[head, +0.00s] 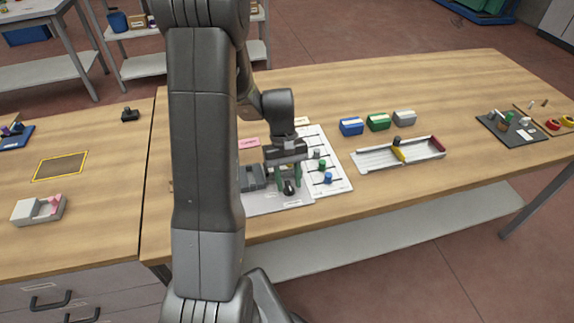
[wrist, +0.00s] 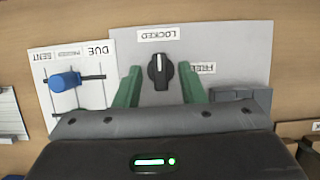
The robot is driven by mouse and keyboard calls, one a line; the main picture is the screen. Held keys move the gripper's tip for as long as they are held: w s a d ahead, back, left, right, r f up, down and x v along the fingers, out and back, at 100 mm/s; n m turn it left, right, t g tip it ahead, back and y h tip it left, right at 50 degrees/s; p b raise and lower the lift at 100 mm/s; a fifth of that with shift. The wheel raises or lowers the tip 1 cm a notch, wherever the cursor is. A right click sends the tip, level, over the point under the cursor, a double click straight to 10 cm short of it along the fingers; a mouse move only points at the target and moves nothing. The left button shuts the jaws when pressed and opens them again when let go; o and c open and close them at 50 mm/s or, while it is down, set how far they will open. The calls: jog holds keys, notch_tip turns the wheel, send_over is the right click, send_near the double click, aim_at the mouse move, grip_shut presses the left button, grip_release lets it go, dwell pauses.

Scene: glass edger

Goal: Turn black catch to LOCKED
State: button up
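The black catch (wrist: 160,71) is a dark knob on a light grey plate (wrist: 235,45). Its long grip runs up and down in the wrist view, with a white mark at the end toward the LOCKED label (wrist: 163,34). The FREE label (wrist: 203,68) lies to its right. My gripper (wrist: 159,68) is open, its green fingers on either side of the catch with a visible gap on each side. In the head view the catch (head: 289,188) shows just below the fingertips of my gripper (head: 289,180). Whether the fingers reach down to its height is unclear.
A white slider board (head: 340,180) with blue, green and grey knobs lies right beside the plate. A grey block (head: 252,178) sits at the plate's left. A white tray (head: 375,160) and small blue, green and grey boxes stand farther right.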

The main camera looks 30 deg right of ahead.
jog(key=v, duration=1.3)
jog(key=shift+r, duration=0.2)
jog(key=shift+f, duration=0.15)
jog(key=x, duration=1.3)
jog(key=shift+s+f, duration=0.15)
jog(key=shift+f, duration=0.15)
jog(key=shift+r, duration=0.1)
